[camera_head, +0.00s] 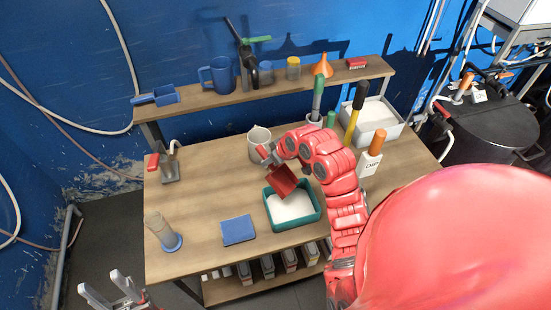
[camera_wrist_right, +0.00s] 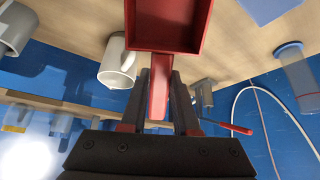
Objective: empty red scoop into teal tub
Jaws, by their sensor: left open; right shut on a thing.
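The red scoop (camera_head: 281,180) is tilted above the teal tub (camera_head: 309,221) in the head view. White material lies in the tub. My right gripper (camera_head: 267,153) is shut on the scoop's handle. In the right wrist view the scoop (camera_wrist_right: 171,50) shows its tray, which looks empty where visible, and its handle sits between the fingers of my right gripper (camera_wrist_right: 159,90). My left gripper (camera_head: 110,293) is open and empty at the lower left, beyond the table's front left.
A grey-white mug (camera_head: 259,140) stands behind the scoop. A blue pad (camera_head: 238,230) lies left of the tub, with a clear cylinder (camera_head: 160,230) further left. A white bin (camera_head: 376,118) stands at the back right. The table's left middle is clear.

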